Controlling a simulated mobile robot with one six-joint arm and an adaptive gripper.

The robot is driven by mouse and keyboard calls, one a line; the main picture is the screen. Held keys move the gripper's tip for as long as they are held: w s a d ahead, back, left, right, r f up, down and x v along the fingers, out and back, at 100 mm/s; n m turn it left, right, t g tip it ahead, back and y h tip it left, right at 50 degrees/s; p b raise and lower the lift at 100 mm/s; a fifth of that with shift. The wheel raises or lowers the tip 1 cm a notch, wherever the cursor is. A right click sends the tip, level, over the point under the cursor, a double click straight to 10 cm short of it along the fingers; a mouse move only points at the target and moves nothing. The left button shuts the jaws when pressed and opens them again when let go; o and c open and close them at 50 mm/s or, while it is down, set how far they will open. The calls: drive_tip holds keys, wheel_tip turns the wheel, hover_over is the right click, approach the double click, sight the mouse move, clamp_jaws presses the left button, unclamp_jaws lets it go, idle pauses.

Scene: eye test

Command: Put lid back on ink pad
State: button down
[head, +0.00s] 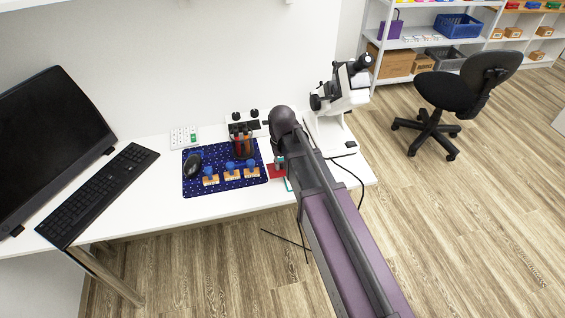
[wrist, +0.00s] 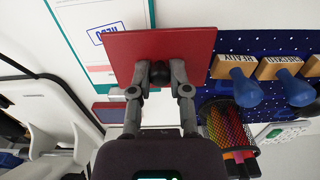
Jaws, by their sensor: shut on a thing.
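My gripper (wrist: 160,78) is shut on the dark round knob of a flat red lid (wrist: 180,45). In the wrist view the lid hides part of a white sheet with a blue stamped print. The ink pad (wrist: 110,112), a small blue-grey pad with a red edge, shows left of my fingers and is partly hidden by them. The lid is apart from the pad in the picture; its height above the table is hard to tell. In the head view a red patch (head: 275,171) shows beside my arm, which hides most of this area.
Stamps with blue knobs (head: 232,171) stand on a dark blue mat (head: 195,187), with a pen holder (head: 242,147) behind and a mouse (head: 193,166) to the left. A teal-edged clipboard (wrist: 76,62) lies by the pad. A white microscope (head: 338,97) stands close to my arm.

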drive_tip(key=shift+w, duration=0.1)
idle(0.3)
drive_tip(key=shift+w+r, duration=0.15)
drive_tip(key=shift+w, duration=0.2)
drive_tip(key=w+d+r+p, duration=0.1)
drive_tip(key=w, duration=0.4)
drive_tip(key=w+d+r+p, duration=0.1)
drive_tip(key=w+d, duration=0.1)
drive_tip(key=w, duration=0.3)
drive_tip(key=w+d+r+p, duration=0.1)
drive_tip(key=w, duration=0.5)
drive_tip(key=shift+d+r+p, duration=0.15)
drive_tip(key=shift+d+p, duration=0.15)
drive_tip(key=shift+p, duration=0.05)
drive_tip(key=shift+w+d, duration=0.2)
drive_tip(key=shift+w, duration=0.05)
drive_tip(key=shift+f+b, duration=3.15)
drive_tip(key=shift+b, duration=0.05)
drive_tip(key=shift+f, duration=0.2)
